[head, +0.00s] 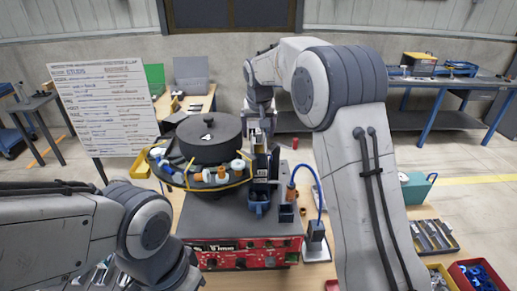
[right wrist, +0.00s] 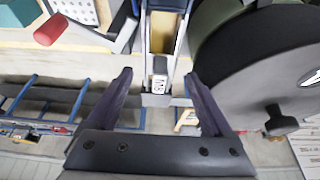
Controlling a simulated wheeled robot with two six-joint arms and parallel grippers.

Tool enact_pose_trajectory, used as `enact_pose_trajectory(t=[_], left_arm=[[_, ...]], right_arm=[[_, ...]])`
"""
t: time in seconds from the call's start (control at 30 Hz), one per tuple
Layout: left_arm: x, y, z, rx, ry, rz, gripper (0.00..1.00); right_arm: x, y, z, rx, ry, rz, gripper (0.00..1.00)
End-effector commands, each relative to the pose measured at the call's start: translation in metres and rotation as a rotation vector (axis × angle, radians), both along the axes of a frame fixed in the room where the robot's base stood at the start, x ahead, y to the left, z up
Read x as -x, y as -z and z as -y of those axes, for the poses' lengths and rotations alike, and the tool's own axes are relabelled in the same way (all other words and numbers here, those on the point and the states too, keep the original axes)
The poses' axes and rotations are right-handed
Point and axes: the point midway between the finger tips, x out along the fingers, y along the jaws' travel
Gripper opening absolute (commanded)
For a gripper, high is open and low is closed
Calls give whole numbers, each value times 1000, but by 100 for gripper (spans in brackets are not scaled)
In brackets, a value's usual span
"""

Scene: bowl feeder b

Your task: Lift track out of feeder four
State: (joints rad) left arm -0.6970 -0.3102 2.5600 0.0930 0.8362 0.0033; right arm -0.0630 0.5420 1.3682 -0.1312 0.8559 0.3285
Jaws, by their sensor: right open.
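The feeder (head: 235,225) stands on the bench in the middle of the head view, with a dark round bowl (head: 208,138) on top and a red control panel. The track (head: 262,168) is a narrow upright-sided piece at the bowl's right side, partly hidden by my right gripper. In the right wrist view the track (right wrist: 163,35) runs up the middle, with a small printed label at its near end. My right gripper (right wrist: 158,80) is open, one finger on each side of that end, with gaps showing on both sides. It is small in the head view (head: 260,130). My left gripper is out of view.
The bowl cover (right wrist: 265,70) is close to the right finger side in the right wrist view. Blue cable (head: 320,205) and a small post stand right of the track. Parts bins (head: 478,275) lie at lower right. A whiteboard (head: 103,108) stands at left.

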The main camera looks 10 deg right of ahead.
Motion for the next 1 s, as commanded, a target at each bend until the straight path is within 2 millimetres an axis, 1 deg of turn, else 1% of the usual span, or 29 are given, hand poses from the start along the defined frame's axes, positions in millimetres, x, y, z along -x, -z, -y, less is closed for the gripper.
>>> enact_pose_trajectory(t=[0.03,0.1,0.2,0.37,0.4,0.47,0.5,0.57,0.6,0.63,1.0], left_arm=[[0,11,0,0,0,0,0],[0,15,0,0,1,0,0],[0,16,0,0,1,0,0],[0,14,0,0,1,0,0],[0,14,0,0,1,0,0],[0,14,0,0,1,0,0],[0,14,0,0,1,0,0],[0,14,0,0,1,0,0],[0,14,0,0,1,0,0],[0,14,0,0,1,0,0],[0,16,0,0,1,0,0]], right_arm=[[-3,14,0,0,0,0,85],[-7,22,1,0,1,0,85],[-9,26,3,0,2,2,85],[-9,24,3,0,2,2,85],[-9,24,3,0,2,2,81],[-9,24,3,-1,2,1,58],[-9,24,3,-1,2,1,43],[-9,24,3,-1,2,1,20],[-9,24,3,-1,2,1,5],[-9,24,3,-1,2,1,0],[-10,20,3,0,2,3,0]])
